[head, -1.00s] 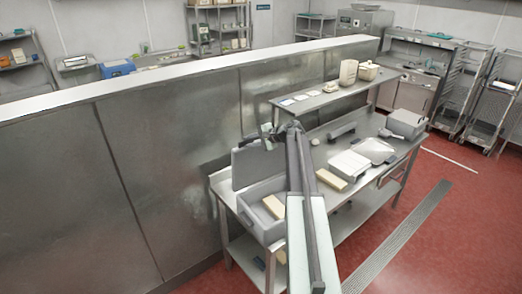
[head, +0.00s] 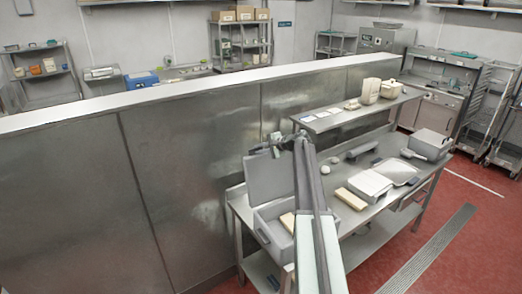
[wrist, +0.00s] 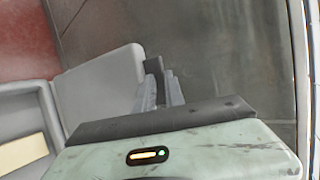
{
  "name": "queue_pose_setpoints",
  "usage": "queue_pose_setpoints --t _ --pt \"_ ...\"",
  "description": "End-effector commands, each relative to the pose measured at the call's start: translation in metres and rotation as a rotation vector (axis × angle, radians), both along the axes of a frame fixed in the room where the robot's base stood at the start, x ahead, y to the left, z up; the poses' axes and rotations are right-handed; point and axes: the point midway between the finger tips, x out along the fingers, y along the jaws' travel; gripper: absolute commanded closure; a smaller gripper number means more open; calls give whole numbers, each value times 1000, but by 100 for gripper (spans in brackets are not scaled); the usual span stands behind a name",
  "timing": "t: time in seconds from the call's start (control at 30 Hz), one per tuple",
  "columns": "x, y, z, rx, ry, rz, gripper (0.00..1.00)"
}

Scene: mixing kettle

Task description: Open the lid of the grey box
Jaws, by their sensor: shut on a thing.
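The grey box (head: 264,228) stands at the near left end of the metal table; my arm hides part of it. Its lid (head: 268,179) is raised and stands roughly upright along the box's back side. In the wrist view the lid (wrist: 100,88) is a pale grey panel rising from the box wall (wrist: 49,112). My gripper (head: 268,148) is at the lid's top edge. In the wrist view my gripper's fingers (wrist: 162,85) are shut at the lid's far edge. A beige block (wrist: 22,152) lies inside the open box.
A steel partition (head: 190,150) runs close behind the lid. A raised shelf (head: 335,118) stands behind the table. A beige block (head: 349,198), a white scale-like device (head: 368,186) and a grey container (head: 430,145) are to the right.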

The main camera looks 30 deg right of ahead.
Motion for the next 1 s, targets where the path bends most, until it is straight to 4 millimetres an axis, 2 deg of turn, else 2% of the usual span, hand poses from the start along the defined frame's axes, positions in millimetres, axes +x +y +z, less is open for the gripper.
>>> queue_pose_setpoints --t 0.07,0.1,0.17,0.37,0.47,0.57,0.8,1.0 --pt "-2 1 -3 -6 9 7 100" --pt "-2 1 -3 -6 9 7 83" --pt "-2 1 -3 -6 9 6 69" --pt "-3 0 -2 -5 8 4 69" --pt "-9 -3 4 -5 7 3 69" --pt "-26 -11 16 -5 7 0 69" --pt "-86 -41 12 -4 6 -1 69" --pt "-121 -59 12 -3 4 1 69"
